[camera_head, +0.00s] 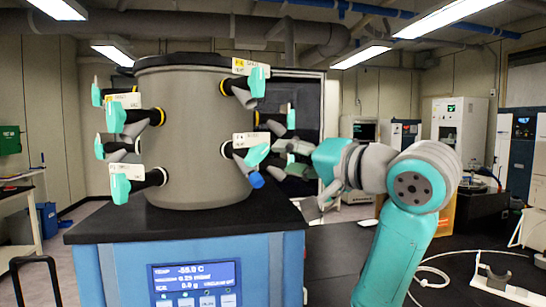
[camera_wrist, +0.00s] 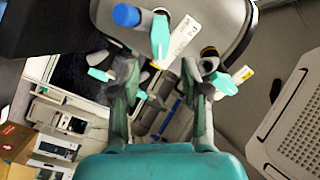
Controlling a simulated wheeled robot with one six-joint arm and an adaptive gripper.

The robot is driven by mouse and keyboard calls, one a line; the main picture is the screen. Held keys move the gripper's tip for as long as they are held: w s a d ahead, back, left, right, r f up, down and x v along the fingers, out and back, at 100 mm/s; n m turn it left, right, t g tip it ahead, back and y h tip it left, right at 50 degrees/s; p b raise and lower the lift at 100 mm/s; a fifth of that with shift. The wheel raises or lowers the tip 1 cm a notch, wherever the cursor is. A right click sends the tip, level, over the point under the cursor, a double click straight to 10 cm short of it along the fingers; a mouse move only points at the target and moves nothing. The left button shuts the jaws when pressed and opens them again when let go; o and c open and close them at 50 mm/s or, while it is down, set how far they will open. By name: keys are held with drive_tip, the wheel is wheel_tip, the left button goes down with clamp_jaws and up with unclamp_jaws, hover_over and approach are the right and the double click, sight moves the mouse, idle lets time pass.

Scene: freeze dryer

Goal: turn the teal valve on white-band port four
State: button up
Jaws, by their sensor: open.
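A grey drum (camera_head: 195,120) carries several ports with teal valves and tags. The lower right port has a white band (camera_head: 227,150), a teal valve (camera_head: 257,155) and a blue cap (camera_head: 257,181). Its tag is too small to read surely, so I cannot confirm the number four. In the wrist view, a teal valve (camera_wrist: 160,37) stands beside a blue cap (camera_wrist: 127,15) and a white tag (camera_wrist: 183,40), beyond the fingertips. My gripper (camera_head: 287,160) is open and empty, just right of that port. It also shows in the wrist view (camera_wrist: 163,75), apart from the valve.
A yellow-banded port above has a teal valve (camera_head: 257,82). Another yellow-banded port (camera_wrist: 210,52) is close to my right finger in the wrist view, with its teal valve (camera_wrist: 222,83). The drum stands on a black-topped blue cabinet (camera_head: 200,250) with a display.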

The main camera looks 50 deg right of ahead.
drive_tip(key=shift+s+a, duration=0.15)
drive_tip(key=shift+s, duration=1.85)
